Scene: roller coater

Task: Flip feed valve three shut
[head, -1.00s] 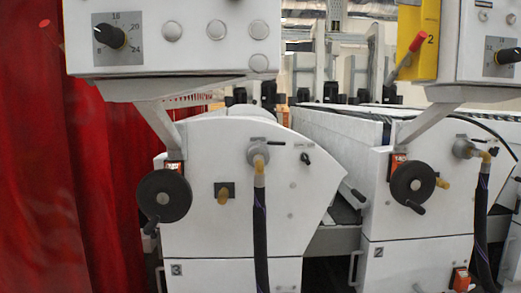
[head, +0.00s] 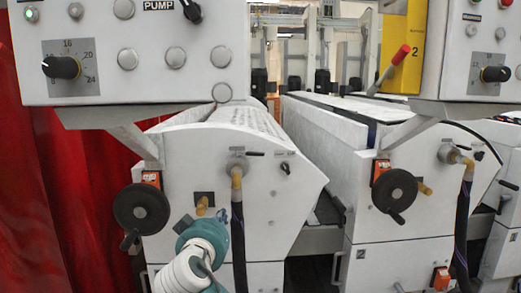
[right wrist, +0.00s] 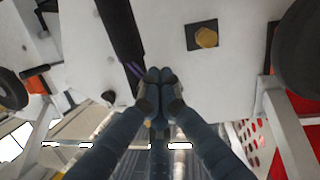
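The feed valve (head: 237,166) is a grey round fitting with a brass elbow and black hose on the left machine's white front. A short black lever (head: 254,153) points right from its top. That machine showed the number 3 a second ago; my arm hides it now. My right gripper (right wrist: 160,75) has its dark fingers together, with nothing seen between them, in front of the panel beside the hose (right wrist: 122,35). In the head view my teal right wrist (head: 203,236) is below and left of the valve. In the wrist view the fingers hide the valve. My left gripper is not in view.
A black handwheel (head: 141,209) and yellow knob (head: 202,205) are left of the valve. A small black switch (head: 284,168) is to its right. A control box (head: 150,60) overhangs above on a bracket. Machine two (head: 400,225) stands at the right, a red curtain (head: 70,220) at the left.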

